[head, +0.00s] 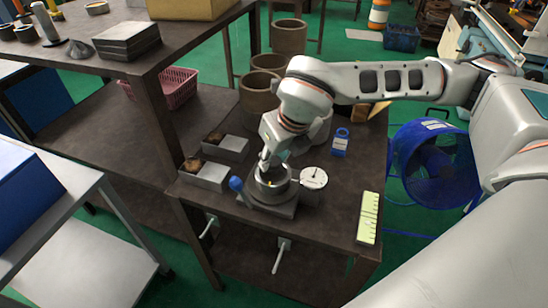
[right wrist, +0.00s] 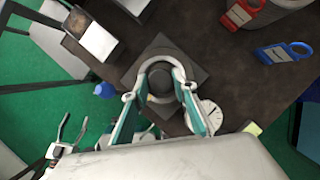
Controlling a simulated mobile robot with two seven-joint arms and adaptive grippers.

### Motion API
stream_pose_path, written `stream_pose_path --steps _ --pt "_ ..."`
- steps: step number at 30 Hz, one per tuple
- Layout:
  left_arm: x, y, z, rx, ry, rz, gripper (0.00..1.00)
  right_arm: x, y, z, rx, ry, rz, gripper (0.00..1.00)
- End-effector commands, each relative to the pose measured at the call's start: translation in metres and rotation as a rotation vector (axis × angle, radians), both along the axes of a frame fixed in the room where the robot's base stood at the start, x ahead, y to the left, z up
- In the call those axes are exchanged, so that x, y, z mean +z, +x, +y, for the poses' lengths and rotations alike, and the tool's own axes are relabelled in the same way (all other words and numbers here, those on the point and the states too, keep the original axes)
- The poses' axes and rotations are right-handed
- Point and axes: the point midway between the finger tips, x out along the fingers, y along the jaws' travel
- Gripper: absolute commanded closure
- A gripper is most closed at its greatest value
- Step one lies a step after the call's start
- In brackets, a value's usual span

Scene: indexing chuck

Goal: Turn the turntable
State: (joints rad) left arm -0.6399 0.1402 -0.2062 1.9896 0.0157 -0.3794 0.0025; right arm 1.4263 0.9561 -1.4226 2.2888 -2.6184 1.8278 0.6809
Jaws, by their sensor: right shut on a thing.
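The turntable (head: 272,194) is a round grey chuck on a square dark base, near the front of the brown workbench. A blue ball knob (head: 236,184) sticks out at its left. My right gripper (head: 267,176) reaches down onto the turntable from above. In the right wrist view the two fingers of the gripper (right wrist: 161,82) are closed on opposite sides of the turntable's round middle part. The turntable's square base (right wrist: 200,76) shows around them, and the blue knob (right wrist: 104,90) is at the left. The fingers hide part of the round top.
A white round dial (head: 314,178) stands just right of the turntable. Two small trays with brown parts (head: 204,173) are at its left. A blue padlock-shaped tag (head: 340,142) and a pale green strip (head: 368,216) lie on the right. Brown pots (head: 256,94) stand behind.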

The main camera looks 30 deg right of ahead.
Motion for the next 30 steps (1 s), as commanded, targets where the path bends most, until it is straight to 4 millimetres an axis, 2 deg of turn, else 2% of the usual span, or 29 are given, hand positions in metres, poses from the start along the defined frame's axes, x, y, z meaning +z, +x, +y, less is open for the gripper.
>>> stream_pose_path --steps 21,30 --pt "-0.0012 0.0054 0.0031 0.0 0.011 -0.012 0.43 0.0007 0.0021 -0.004 0.633 0.003 -0.002 0.94" --pt "0.0001 0.0052 0.0028 0.001 0.008 -0.01 0.43 0.0012 0.003 -0.0045 0.827 0.001 -0.003 0.94"
